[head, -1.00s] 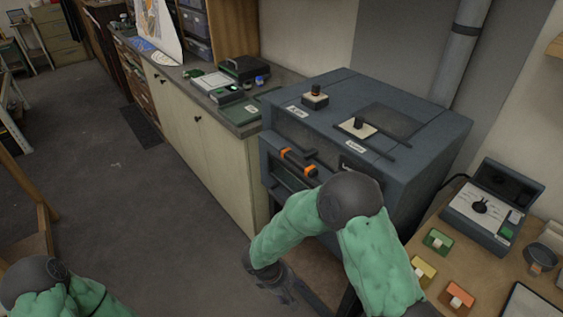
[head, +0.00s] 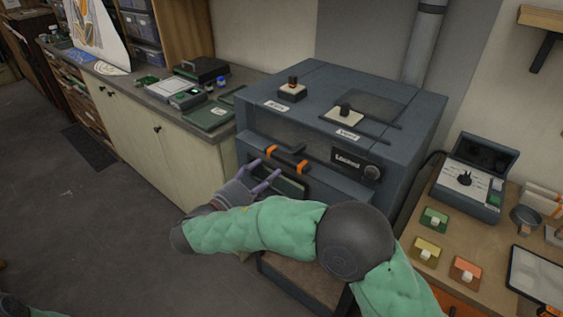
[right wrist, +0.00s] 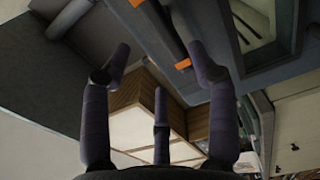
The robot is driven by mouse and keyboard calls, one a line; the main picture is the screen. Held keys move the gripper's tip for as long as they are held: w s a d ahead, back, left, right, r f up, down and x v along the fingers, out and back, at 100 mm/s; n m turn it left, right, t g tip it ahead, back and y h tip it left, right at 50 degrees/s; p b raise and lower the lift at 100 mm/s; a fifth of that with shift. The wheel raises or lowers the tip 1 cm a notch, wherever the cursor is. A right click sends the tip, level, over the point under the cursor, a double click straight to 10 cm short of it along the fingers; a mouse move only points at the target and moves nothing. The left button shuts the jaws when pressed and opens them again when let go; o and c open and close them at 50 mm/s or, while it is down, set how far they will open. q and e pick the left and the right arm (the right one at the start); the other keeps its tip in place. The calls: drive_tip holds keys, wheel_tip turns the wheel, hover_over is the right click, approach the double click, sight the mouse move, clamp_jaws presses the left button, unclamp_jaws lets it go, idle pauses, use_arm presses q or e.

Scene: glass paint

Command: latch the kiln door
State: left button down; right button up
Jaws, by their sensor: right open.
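The kiln (head: 405,165) is a dark blue-grey box, right of the middle in the head view. A dark bar handle with orange bands (head: 287,160) crosses its front, above a greenish panel (head: 290,187). My right gripper (head: 262,174) is open and empty, just in front of and left of the handle. In the right wrist view, its spread fingers (right wrist: 160,75) point toward the orange-banded bar (right wrist: 165,32); no contact is clear. My arm hides the lower kiln front. My left gripper is out of view.
A counter (head: 150,95) with boxes and green trays stands left of the kiln. On the right, a wooden bench (head: 440,205) holds a control box (head: 470,185) and several coloured blocks. Two knobs sit on the kiln top.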

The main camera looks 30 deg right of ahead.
sight(283, 160)
drive_tip(key=b+x, duration=0.1)
drive_tip(key=x, duration=0.7)
drive_tip(key=shift+f+b, duration=0.1)
drive_tip(key=shift+b, duration=0.2)
clamp_jaws()
